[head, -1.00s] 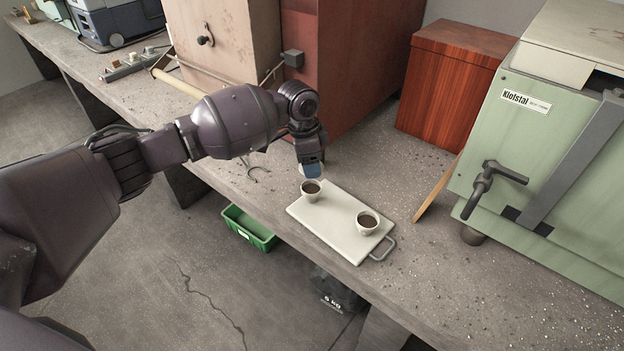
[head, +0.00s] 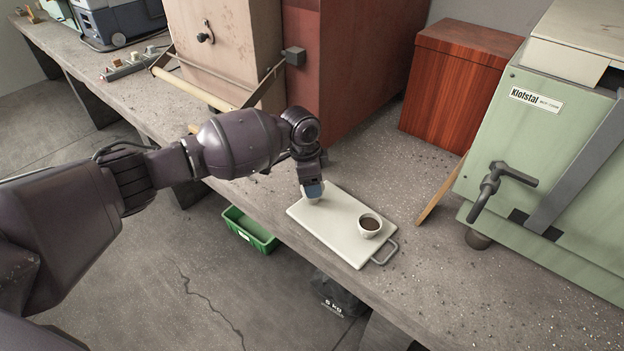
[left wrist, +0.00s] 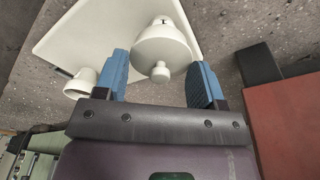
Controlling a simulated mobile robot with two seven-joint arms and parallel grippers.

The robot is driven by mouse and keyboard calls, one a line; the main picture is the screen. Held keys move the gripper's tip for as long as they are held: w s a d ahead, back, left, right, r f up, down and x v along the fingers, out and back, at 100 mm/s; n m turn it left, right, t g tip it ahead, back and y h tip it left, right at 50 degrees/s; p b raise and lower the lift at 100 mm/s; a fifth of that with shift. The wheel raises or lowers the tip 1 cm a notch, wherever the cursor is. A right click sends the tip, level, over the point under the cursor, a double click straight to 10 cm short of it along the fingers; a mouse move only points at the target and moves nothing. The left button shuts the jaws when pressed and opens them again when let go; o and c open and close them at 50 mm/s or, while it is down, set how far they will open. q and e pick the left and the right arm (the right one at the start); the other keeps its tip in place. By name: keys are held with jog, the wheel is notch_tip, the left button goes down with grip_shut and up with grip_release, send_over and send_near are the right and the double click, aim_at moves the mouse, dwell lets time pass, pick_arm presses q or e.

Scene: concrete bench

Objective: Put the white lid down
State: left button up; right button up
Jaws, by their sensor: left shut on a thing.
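My left gripper (head: 313,190) has blue fingers and is over the left cup (head: 311,199) on the white board (head: 330,233). In the left wrist view, the white lid (left wrist: 160,46), with its round knob, is between the blue fingertips (left wrist: 158,68), which are shut on it. The lid lines up with the left cup; I cannot tell whether they touch. The gripper hides the lid and most of that cup in the head view. The right cup (head: 369,226), with dark liquid, stands open on the board. My right gripper is not in view.
The board has a grey handle (head: 385,252) near the bench's front edge. A red-brown wooden box (head: 455,90) and a green machine (head: 540,150) stand behind and to the right. A green crate (head: 250,229) is on the floor.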

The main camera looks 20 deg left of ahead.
pick_arm(q)
jog(key=o, duration=0.7)
jog(key=shift+f, duration=0.1)
jog(key=shift+o, duration=1)
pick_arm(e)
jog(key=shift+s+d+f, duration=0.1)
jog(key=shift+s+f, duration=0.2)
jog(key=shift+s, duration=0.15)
